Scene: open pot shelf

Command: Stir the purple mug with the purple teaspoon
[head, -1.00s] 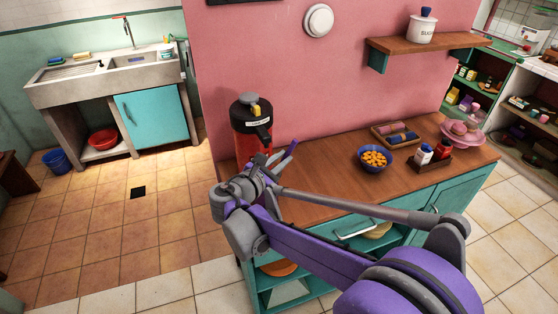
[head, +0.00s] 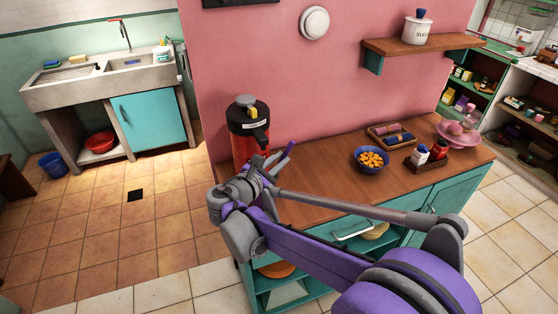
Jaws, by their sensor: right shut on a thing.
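My right gripper (head: 272,168) is over the left end of the wooden counter, just in front of the red drink dispenser. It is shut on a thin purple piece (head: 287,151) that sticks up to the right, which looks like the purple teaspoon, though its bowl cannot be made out. I see no purple mug; my right wrist and forearm cover part of the counter's left end. My left gripper is not in view.
The red dispenser (head: 249,128) with a black top stands against the pink wall. A blue bowl of orange pieces (head: 371,159), a tray with rolled cloths (head: 392,136), a caddy of shakers (head: 430,157) and a pink stand (head: 460,134) stand farther right. Bare counter lies between.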

